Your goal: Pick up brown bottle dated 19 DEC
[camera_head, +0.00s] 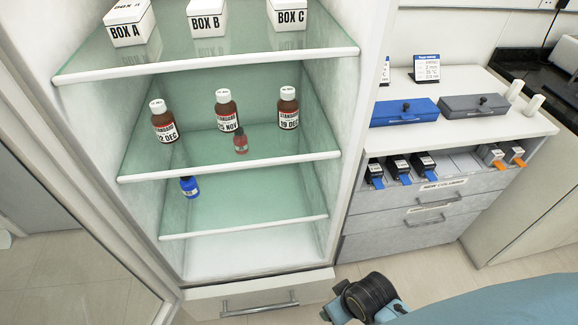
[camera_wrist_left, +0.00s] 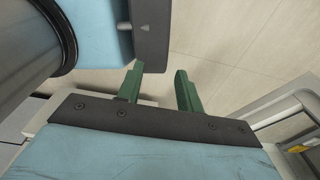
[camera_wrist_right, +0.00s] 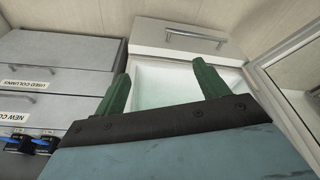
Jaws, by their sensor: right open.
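The brown bottle labelled 19 DEC (camera_head: 288,109) stands upright at the right of the middle glass shelf (camera_head: 200,160). It has a white cap and a white and red label. Two similar brown bottles share the shelf: one at the left (camera_head: 163,122), whose label ends in DEC, and one in the middle (camera_head: 226,110) labelled NOV. My left gripper (camera_wrist_left: 158,69) is open and empty in the left wrist view, over the floor. My right gripper (camera_wrist_right: 163,71) is open and empty in the right wrist view, with the cabinet beyond it. Neither gripper's fingers show in the head view.
A small red-brown vial (camera_head: 241,144) stands between the middle and right bottles, near the shelf front. A blue vial (camera_head: 189,187) is on the shelf below. White boxes, including BOX B (camera_head: 207,20), stand above. The glass door (camera_head: 70,215) is open at left. Drawers (camera_head: 415,208) stand right.

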